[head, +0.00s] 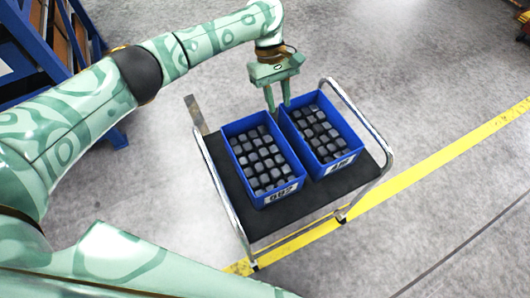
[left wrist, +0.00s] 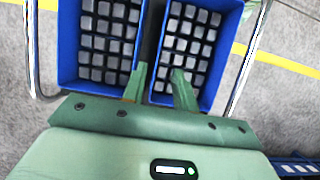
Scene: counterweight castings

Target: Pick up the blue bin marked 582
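Two blue bins stand side by side on a cart, each holding rows of dark grey castings. In the head view the left bin (head: 258,200) and the right bin (head: 318,174) carry white front labels, too small to read surely. My left gripper (head: 278,107) is open and empty, pointing down at the far ends of the bins. In the left wrist view its fingers (left wrist: 159,80) appear on either side of the line of a side wall of the right-hand bin (left wrist: 216,85); the left-hand bin (left wrist: 68,45) is beside it. Contact cannot be told. My right gripper is out of view.
The cart (head: 232,195) has a black deck and silver rail handles (head: 358,112) at both sides. A yellow floor line (head: 440,152) passes by it. A blue rack (head: 40,62) stands at the upper left. The floor at right is clear.

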